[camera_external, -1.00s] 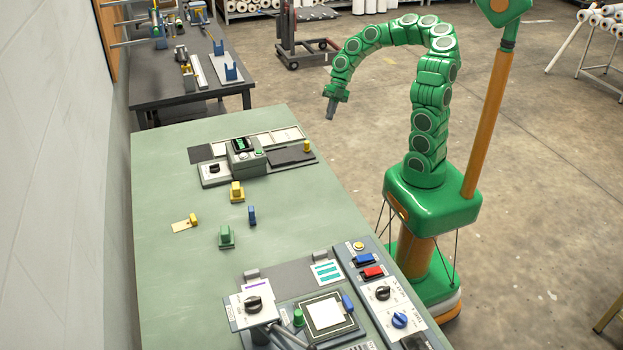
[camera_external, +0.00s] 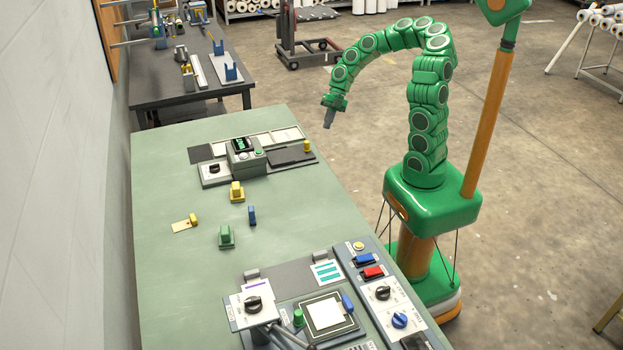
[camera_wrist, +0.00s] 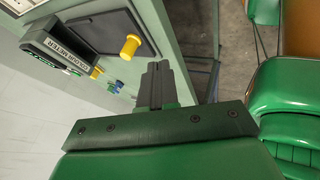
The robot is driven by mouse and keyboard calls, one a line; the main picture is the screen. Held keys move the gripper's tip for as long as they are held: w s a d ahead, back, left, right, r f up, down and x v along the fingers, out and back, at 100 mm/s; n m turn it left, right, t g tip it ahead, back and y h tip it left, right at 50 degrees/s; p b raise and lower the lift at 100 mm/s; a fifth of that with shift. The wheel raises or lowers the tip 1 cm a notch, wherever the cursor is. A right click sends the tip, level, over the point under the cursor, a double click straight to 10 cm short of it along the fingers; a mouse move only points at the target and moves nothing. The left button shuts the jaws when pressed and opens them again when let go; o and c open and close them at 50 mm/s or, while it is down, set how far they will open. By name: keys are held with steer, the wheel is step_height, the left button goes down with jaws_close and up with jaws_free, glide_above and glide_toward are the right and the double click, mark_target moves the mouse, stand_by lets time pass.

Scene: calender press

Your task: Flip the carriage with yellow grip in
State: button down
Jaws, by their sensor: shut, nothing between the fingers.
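The yellow grip (camera_external: 306,146) stands upright at the right end of a flat dark plate, which looks like the carriage (camera_external: 287,156), beside the colour meter (camera_external: 243,154) near the table's far right edge. In the wrist view the yellow grip (camera_wrist: 130,46) sticks up at a corner of the dark plate (camera_wrist: 95,32), left of my fingers. My gripper (camera_external: 328,123) is shut and empty. It hangs in the air above and beyond the grip, past the table edge, apart from it. In the wrist view my closed fingers (camera_wrist: 158,82) point towards the table edge.
Small yellow (camera_external: 237,192), blue (camera_external: 252,215) and green (camera_external: 226,237) blocks stand mid-table. A control panel (camera_external: 385,292) with switches and knobs lies at the near right. A wall runs along the left.

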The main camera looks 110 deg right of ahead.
mark_target(300, 150)
steer(key=shift+w+a+f, duration=0.4)
steer(key=shift+w+f, duration=0.4)
steer(key=shift+w, duration=0.35)
steer(key=shift+w+a+f, duration=0.35)
steer(key=shift+w+f, duration=0.5)
steer(key=shift+w, duration=0.25)
steer(key=shift+w+a+f, duration=0.4)
steer(key=shift+w+f, duration=0.4)
steer(key=shift+w, duration=0.35)
steer(key=shift+w, duration=5.3)
steer(key=shift+s, duration=1.9)
steer(key=shift+s+d+r, duration=0.1)
steer(key=shift+s+r, duration=0.15)
steer(key=shift+s, duration=0.05)
steer(key=v, duration=0.9)
steer(key=shift+r, duration=0.15)
